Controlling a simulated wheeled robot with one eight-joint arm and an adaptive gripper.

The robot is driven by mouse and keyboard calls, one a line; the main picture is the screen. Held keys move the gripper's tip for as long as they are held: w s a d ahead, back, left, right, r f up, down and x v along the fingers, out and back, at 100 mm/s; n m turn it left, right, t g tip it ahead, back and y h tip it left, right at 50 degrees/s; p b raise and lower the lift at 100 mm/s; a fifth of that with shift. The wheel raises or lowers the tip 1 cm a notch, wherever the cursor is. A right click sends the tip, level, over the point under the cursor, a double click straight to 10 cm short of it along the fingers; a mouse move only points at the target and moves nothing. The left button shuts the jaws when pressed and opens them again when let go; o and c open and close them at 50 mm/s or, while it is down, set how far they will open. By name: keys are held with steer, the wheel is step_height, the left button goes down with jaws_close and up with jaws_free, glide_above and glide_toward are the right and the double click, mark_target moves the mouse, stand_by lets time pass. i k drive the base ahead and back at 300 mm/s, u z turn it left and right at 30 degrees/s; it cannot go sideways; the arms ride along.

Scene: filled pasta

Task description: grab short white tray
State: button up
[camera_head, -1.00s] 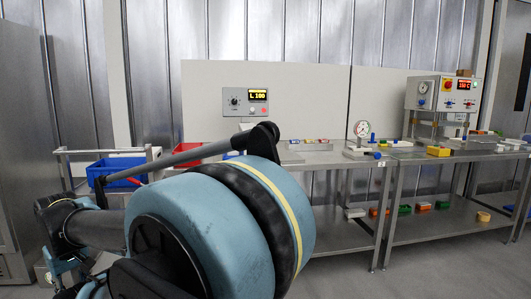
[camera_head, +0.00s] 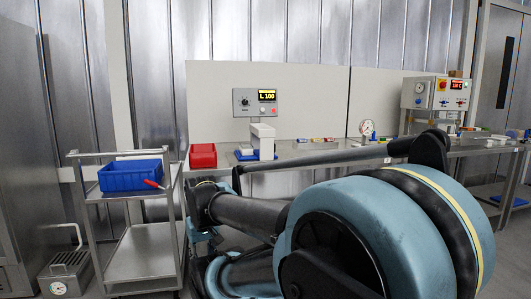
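I cannot pick out a short white tray with certainty. A white upright block-like object (camera_head: 262,141) stands on the steel bench (camera_head: 285,152), with a small white and blue item (camera_head: 245,153) at its left foot. Low pale items with coloured parts lie farther right along the bench, too small to tell apart. My own large teal and black arm links fill the lower right and hide much of the bench front and its lower shelf. My gripper's fingers do not show.
A steel cart (camera_head: 145,245) at left carries a blue bin (camera_head: 131,175) with a red-handled tool (camera_head: 154,184). A red bin (camera_head: 203,155) is on the bench's left end. A gauge (camera_head: 366,127) and a control box (camera_head: 437,93) stand farther right. A metal box (camera_head: 65,272) is on the floor.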

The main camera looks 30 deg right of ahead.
mark_target(246, 148)
steer(key=z, duration=0.1)
steer(key=i, duration=1)
steer(key=u, duration=0.05)
